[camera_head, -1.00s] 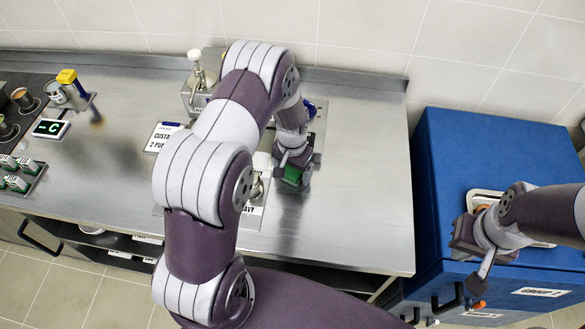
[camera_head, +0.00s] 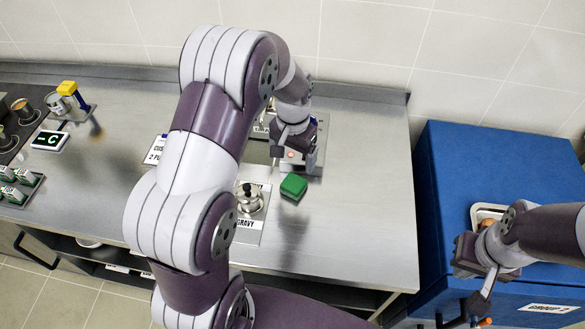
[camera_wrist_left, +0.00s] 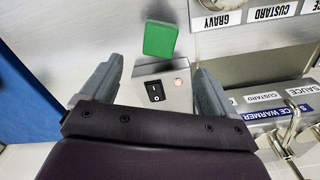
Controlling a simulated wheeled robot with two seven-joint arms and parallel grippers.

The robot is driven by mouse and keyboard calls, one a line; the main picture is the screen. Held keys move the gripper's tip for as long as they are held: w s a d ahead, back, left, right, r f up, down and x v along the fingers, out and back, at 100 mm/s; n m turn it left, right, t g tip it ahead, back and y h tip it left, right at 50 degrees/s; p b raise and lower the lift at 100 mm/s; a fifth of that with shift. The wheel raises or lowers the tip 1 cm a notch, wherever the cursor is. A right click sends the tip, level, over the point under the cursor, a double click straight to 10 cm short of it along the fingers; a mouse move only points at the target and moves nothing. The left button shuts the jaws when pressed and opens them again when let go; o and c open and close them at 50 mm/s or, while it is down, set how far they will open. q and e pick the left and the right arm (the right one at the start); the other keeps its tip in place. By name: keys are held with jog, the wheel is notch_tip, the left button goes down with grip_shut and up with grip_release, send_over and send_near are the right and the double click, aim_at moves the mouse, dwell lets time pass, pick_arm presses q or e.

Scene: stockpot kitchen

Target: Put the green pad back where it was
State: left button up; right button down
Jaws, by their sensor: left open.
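The green pad (camera_head: 293,186) lies on the steel counter, to the right of the lidded gravy pot and in front of a grey switch box (camera_head: 312,160). In the left wrist view the pad (camera_wrist_left: 160,39) is fully visible, beyond the open fingertips and apart from them. My left gripper (camera_head: 294,150) is open and empty, over the switch box on the wall side of the pad. In its wrist view the gripper (camera_wrist_left: 158,75) has the switch box (camera_wrist_left: 165,88) between its fingers. My right gripper (camera_head: 470,268) is over the blue cabinet; its jaws are unclear.
The gravy pot (camera_head: 249,198) stands close left of the pad. A blue cabinet (camera_head: 480,160) with a small tray (camera_head: 484,212) is to the right. A display (camera_head: 50,140) and a yellow-topped stand (camera_head: 75,100) are at left. The counter right of the pad is clear.

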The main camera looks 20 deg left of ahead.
pick_arm(q)
jog(key=s+d+r, duration=0.1)
jog(key=s+r, duration=0.1)
jog(key=s, duration=0.5)
jog(key=s+d+r+n+t, duration=0.1)
jog(key=s+d+r, duration=0.1)
jog(key=s, duration=0.6)
jog(key=shift+d+r, duration=0.25)
jog(key=shift+r, duration=0.2)
